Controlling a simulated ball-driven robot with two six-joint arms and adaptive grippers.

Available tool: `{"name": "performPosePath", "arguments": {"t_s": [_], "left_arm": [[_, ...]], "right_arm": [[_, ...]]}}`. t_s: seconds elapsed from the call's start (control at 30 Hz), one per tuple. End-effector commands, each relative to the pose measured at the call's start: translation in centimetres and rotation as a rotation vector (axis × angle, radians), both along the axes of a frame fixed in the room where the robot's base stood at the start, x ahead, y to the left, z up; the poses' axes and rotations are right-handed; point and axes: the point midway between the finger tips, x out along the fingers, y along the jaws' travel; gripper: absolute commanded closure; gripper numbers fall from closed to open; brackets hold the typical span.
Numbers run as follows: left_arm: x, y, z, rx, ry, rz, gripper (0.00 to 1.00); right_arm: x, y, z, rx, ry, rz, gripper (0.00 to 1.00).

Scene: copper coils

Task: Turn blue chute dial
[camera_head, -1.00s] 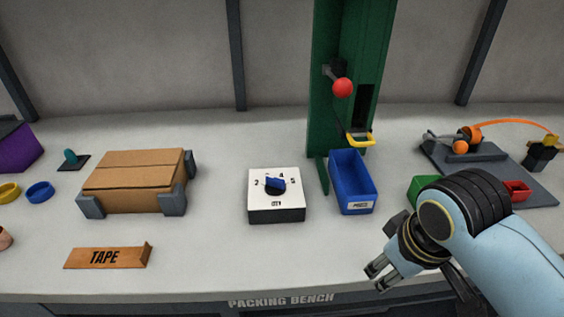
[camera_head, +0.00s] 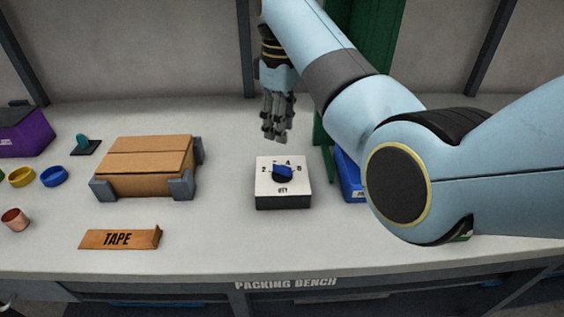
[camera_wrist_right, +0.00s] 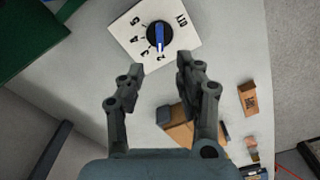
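My left gripper is not in view.
A cardboard box (camera_head: 146,165) in grey corner brackets stands left of the dial. The TAPE sign (camera_head: 120,239) lies at the front. A blue bin (camera_head: 350,182) and green press (camera_head: 380,35) are partly hidden behind my right arm.

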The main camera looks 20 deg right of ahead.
Motion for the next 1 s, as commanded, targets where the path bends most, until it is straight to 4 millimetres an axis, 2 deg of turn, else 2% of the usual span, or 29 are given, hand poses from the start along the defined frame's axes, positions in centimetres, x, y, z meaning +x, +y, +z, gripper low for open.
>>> {"name": "performPosePath", "arguments": {"t_s": [0.17, 0.4, 0.53, 0.7, 0.97, 1.0], "left_arm": [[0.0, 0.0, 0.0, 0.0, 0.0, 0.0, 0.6], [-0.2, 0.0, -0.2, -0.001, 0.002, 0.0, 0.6], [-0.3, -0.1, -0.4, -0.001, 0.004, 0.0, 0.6], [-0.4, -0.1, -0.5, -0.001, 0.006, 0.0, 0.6], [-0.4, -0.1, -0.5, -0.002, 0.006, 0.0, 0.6], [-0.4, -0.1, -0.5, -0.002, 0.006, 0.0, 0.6]], "right_arm": [[-0.1, 0.0, -2.7, -0.001, 0.004, 0.0, 0.65], [-0.1, 0.0, -7.6, -0.001, 0.003, -0.001, 0.65], [-0.1, 0.0, -9.4, 0.0, 0.001, -0.002, 0.65], [-0.1, 0.0, -10.4, 0.001, -0.001, -0.002, 0.65], [0.0, -0.1, -10.5, 0.001, -0.002, -0.003, 0.65], [0.0, -0.1, -10.5, 0.001, -0.002, -0.003, 0.71]]}}
